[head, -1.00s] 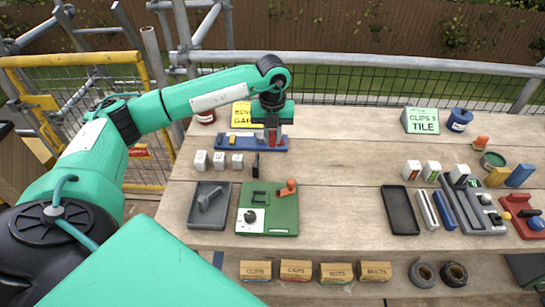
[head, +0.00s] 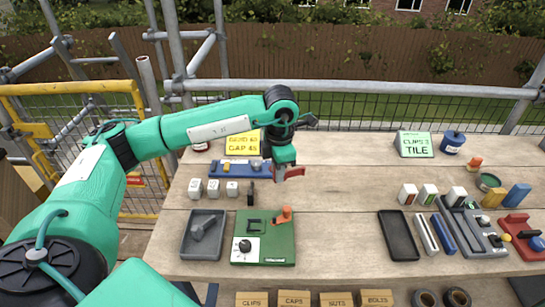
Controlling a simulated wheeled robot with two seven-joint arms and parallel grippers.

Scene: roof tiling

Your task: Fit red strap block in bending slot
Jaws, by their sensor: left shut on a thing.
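My left gripper (head: 284,167) is shut on a red strap block (head: 294,173) and holds it over the table, just right of the blue rack (head: 226,170). The fingertips are small and partly hidden behind the gripper body. The green bending fixture (head: 281,243) lies nearer on the table, below the gripper in the picture. It has a black bracket (head: 255,226), a black dial (head: 245,246) on a white plate and an orange lever (head: 285,214). I cannot tell which opening is the bending slot. My right gripper is not in view.
A yellow sign (head: 242,144) stands behind the rack. White blocks (head: 213,188) and a thin black piece (head: 251,195) stand in front of it. A grey tray (head: 187,245) lies left of the fixture, a black tray (head: 398,237) to the right. The table's middle is clear.

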